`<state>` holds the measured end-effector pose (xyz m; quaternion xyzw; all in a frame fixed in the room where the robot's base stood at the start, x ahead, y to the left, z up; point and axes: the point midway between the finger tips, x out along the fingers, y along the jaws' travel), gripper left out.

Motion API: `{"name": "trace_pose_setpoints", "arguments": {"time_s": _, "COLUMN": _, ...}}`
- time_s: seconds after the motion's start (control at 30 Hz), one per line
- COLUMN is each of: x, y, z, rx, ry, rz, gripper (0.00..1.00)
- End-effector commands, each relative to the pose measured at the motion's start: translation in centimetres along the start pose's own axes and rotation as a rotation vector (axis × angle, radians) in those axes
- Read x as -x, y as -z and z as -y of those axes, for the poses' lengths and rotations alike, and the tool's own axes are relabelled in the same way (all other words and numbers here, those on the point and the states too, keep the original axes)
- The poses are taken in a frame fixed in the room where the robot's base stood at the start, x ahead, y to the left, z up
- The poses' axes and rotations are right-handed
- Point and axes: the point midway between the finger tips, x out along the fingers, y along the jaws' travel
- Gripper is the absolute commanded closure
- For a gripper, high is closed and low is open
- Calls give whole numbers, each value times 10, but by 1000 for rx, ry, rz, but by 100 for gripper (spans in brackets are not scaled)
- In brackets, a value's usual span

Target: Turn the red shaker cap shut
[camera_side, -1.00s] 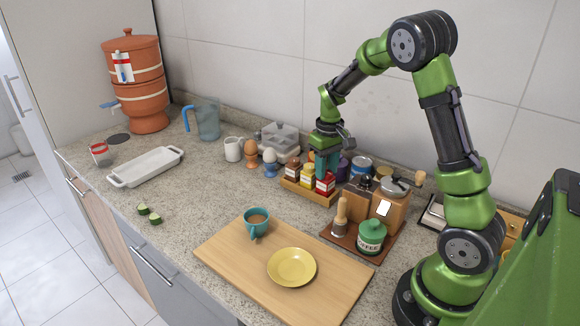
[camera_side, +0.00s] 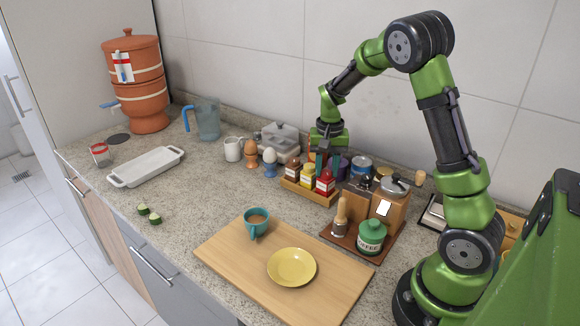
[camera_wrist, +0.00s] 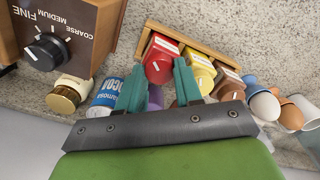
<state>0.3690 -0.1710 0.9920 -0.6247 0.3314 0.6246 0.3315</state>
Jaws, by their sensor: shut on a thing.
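The red shaker (camera_side: 325,183) stands upright at the near right end of a small wooden caddy (camera_side: 291,184). Its red cap (camera_wrist: 158,68) carries a short white line, seen from above in the wrist view. My gripper (camera_wrist: 159,66) points down, its two teal fingers on either side of the red cap and shut on it. In the side view my gripper (camera_side: 328,166) is over the shaker; the exact finger contact is too small to see. A yellow shaker (camera_side: 308,176) and a brown shaker (camera_side: 293,169) stand beside it in the caddy.
A grinder (camera_side: 388,203), a green coffee jar (camera_side: 371,237) and a tamper stand close on the right. Cans (camera_side: 361,168) stand behind, near the wall. Egg cups (camera_side: 269,163) are left. A board (camera_side: 232,263) with a cup and yellow plate lies in front.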

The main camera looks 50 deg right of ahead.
Motion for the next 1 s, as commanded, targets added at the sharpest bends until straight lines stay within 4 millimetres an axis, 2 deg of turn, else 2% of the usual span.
{"name": "trace_pose_setpoints", "arguments": {"time_s": 0.4, "x": 0, "y": 0, "z": 0, "rx": -161, "ry": 0, "rz": 0, "gripper": 96}}
{"name": "trace_pose_setpoints", "arguments": {"time_s": 1.0, "x": 0, "y": 0, "z": 0, "rx": -221, "ry": 0, "rz": 0, "gripper": 96}}
